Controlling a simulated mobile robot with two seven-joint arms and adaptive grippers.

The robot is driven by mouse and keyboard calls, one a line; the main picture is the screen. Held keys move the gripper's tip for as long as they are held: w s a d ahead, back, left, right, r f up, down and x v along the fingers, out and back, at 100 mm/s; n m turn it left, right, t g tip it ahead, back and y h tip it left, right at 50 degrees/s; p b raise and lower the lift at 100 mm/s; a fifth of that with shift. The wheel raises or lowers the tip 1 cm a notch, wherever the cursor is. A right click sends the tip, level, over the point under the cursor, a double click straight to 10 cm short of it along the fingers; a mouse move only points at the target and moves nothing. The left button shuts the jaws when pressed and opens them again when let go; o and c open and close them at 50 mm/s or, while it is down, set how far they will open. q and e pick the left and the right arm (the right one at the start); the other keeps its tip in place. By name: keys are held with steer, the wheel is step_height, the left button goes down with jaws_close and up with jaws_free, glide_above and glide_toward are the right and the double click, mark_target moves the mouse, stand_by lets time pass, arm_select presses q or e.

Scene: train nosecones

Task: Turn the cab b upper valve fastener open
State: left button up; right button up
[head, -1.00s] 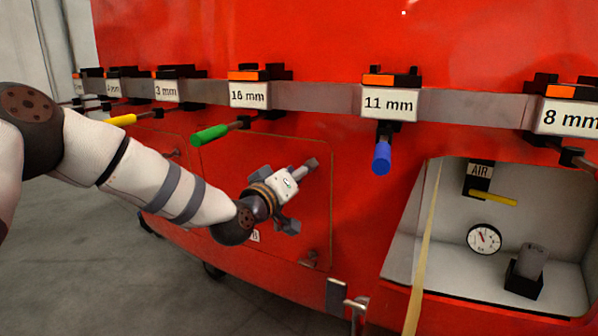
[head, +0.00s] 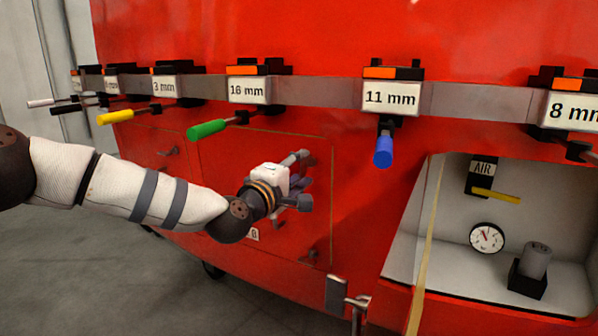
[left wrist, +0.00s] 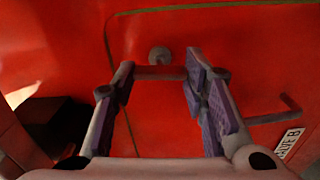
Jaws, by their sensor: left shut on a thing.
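The cab b upper valve fastener (left wrist: 159,57) is a small grey round knob with a short bar on the red panel, near the panel's upper edge in the left wrist view. My left gripper (head: 301,181) is at the right part of the valve B panel (head: 225,165) in the head view. In the left wrist view its fingers (left wrist: 160,73) stand on either side of the fastener's bar, shut on it. In the head view the gripper hides the fastener. My right gripper is in neither view.
A lower fastener (head: 310,256) sits on the same panel, and a bent handle (left wrist: 268,117) is near the VALVE B label (left wrist: 287,143). An open recess (head: 405,268) lies right.

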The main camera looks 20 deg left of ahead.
arm_select(q)
steer(key=shift+d+n, duration=0.1)
steer(key=shift+n, duration=0.5)
steer(key=o, duration=1.2)
steer(key=shift+c, duration=0.2)
steer(key=s+a, duration=0.2)
steer(key=s, duration=1)
steer(key=shift+w, duration=0.1)
